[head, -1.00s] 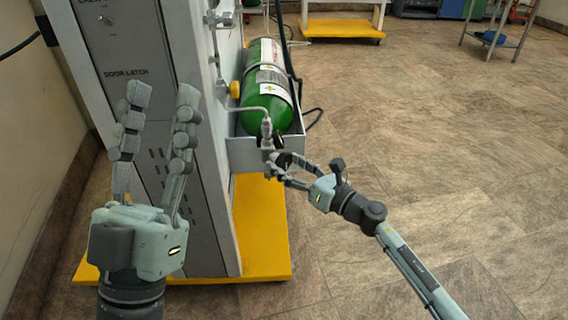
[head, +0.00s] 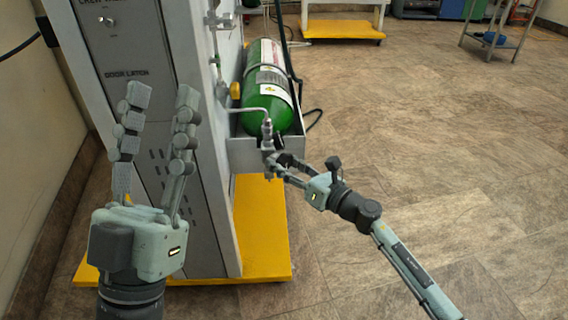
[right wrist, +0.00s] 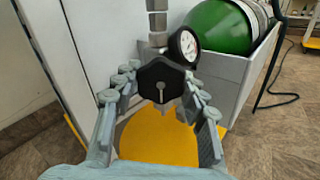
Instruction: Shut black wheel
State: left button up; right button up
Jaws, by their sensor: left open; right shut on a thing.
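The black wheel (right wrist: 161,83) sits at the valve end of the green cylinder, below a metal fitting, and shows clearly in the right wrist view. My right gripper (right wrist: 160,95) has its fingers on both sides of the wheel and is shut on it. In the head view my right gripper (head: 276,165) reaches the valve from the right, and its fingers mostly hide the wheel. My left gripper (head: 160,100) is open and empty, in front of the grey cabinet panel, with its fingers pointing up.
The green cylinder (head: 265,85) lies in a grey tray (head: 245,152) on the cabinet's side. A round gauge (right wrist: 184,46) sits beside the wheel. The yellow base (head: 262,225) extends below. Open floor lies to the right.

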pick_arm(q)
jog(key=shift+w, duration=0.15)
pick_arm(e)
jog(key=shift+r+m+p, duration=0.15)
jog(key=shift+m+p, duration=0.5)
jog(key=shift+m, duration=0.25)
jog(key=shift+m+p, duration=0.55)
jog(key=shift+m, duration=0.55)
jog(key=shift+m+p, duration=0.5)
jog(key=shift+m, duration=0.6)
jog(key=shift+a+m, duration=0.1)
jog(key=shift+m, duration=0.3)
pick_arm(q)
jog(key=w+d+f+g+y, duration=0.1)
jog(key=w+d+f+g, duration=0.1)
jog(key=f+g, duration=0.4)
jog(key=shift+w+f, duration=0.7)
jog(key=shift+w, duration=0.2)
jog(key=shift+d, duration=0.1)
pick_arm(e)
jog(key=o, duration=1.2)
jog(key=shift+s, duration=0.1)
